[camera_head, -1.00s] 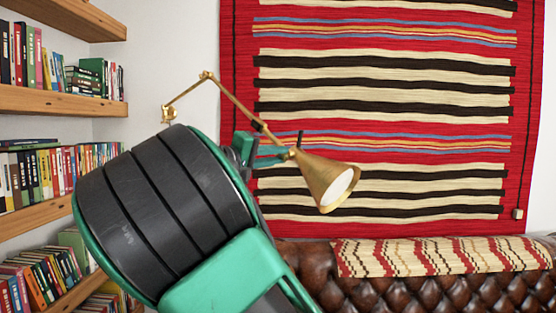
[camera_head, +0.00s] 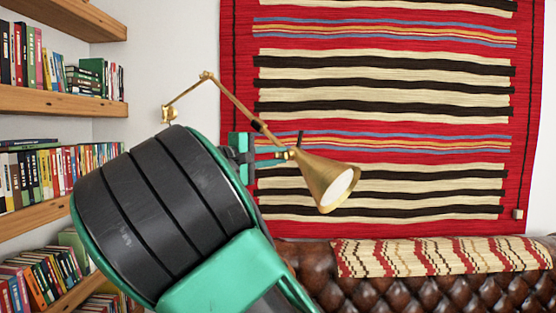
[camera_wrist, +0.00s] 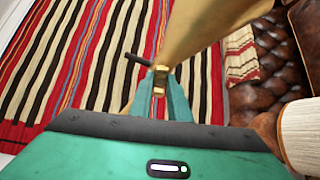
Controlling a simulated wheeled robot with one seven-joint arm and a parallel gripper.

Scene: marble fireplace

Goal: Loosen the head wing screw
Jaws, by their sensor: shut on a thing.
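A brass wall lamp (camera_head: 235,99) has jointed arms and a cone-shaped head (camera_head: 326,182) that tilts down to the right. Its head wing screw (camera_wrist: 160,72) is a small brass piece at the joint by the narrow end of the head. My gripper (camera_head: 284,155) reaches it from the left in the head view. In the wrist view, the two teal fingers of my gripper (camera_wrist: 160,80) converge and are shut on the wing screw, which they partly hide. A short dark rod (camera_wrist: 137,60) sticks out beside the joint.
A red striped rug (camera_head: 385,105) hangs on the wall behind the lamp. A brown leather sofa (camera_head: 440,290) with a woven throw (camera_head: 440,256) stands below. Bookshelves (camera_head: 60,100) are on the left. The space right of the lamp head is open.

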